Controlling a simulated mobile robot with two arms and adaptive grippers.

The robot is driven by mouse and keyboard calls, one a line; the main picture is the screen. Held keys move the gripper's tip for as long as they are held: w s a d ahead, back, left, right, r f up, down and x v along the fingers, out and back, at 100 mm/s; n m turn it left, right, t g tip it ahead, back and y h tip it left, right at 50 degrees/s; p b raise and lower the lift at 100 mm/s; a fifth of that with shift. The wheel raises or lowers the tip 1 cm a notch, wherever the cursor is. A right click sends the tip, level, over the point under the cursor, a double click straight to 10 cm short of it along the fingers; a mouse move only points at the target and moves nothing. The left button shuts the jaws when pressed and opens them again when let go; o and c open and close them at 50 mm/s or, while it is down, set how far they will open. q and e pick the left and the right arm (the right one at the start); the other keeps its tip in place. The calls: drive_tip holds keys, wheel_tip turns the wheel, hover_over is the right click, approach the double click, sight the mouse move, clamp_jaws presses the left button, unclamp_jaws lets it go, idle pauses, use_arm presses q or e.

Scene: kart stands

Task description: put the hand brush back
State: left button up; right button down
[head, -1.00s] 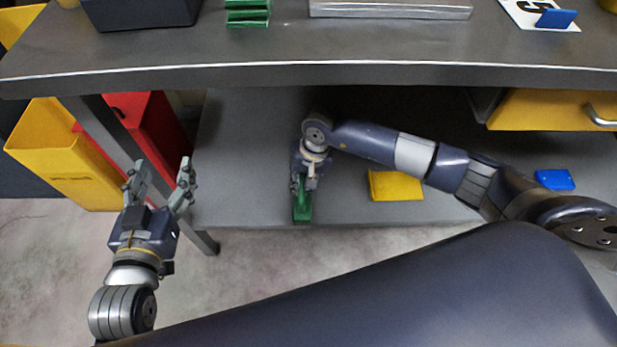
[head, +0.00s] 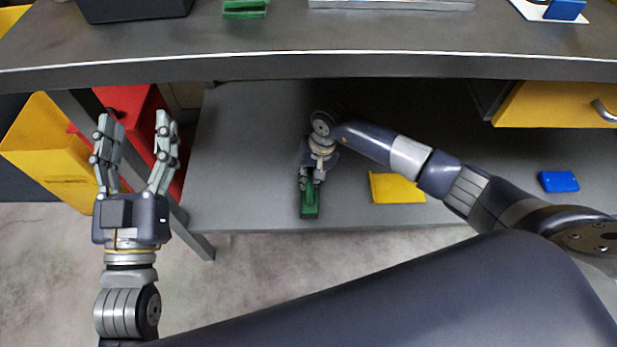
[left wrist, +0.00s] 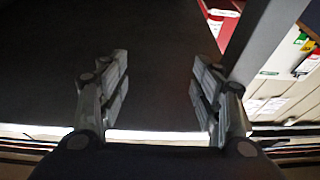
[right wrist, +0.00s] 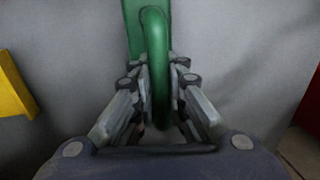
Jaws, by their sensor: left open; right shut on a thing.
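A green handled object, which I take to be the hand brush (head: 310,204), is on the grey lower shelf near its front edge. My right gripper (head: 311,180) reaches under the tabletop and is shut on it. In the right wrist view, the fingers close from both sides on its curved green handle (right wrist: 157,40), with a flat green part behind. Its underside is hidden, so I cannot tell whether it touches the shelf. My left gripper (head: 137,130) is open and empty, left of the shelf, in front of the bins.
The lower shelf (head: 240,150) also holds a yellow piece (head: 396,188) and a blue block (head: 558,181). A yellow drawer (head: 550,106) is at right. The tabletop (head: 350,30) overhangs, with a green item (head: 244,8) on it. Yellow (head: 50,150) and red (head: 125,100) bins stand at left.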

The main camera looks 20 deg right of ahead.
drive_tip(key=shift+f, duration=0.1)
drive_tip(key=c, duration=1.6)
unclamp_jaws()
use_arm(q)
drive_tip(key=shift+s+r+t+h, duration=0.25)
drive_tip(key=shift+r+t+h, duration=0.05)
drive_tip(key=shift+r, duration=0.35)
use_arm(e)
drive_tip(key=r, duration=0.2)
drive_tip(key=d+r+p, duration=0.1)
drive_tip(key=r, duration=0.1)
drive_tip(key=r+p, duration=0.1)
drive_tip(key=r, duration=0.2)
drive_tip(key=shift+s+d, duration=0.15)
use_arm(q)
wheel_tip(320, 180, down, 11)
drive_tip(key=a+g+y, duration=0.1)
drive_tip(key=g+y, duration=0.1)
drive_tip(key=g, duration=0.4)
drive_tip(key=shift+w+a+f+g, duration=0.2)
drive_tip(key=shift+w+g, duration=0.1)
drive_tip(key=shift+w, duration=0.05)
use_arm(e)
drive_tip(key=shift+r, duration=0.3)
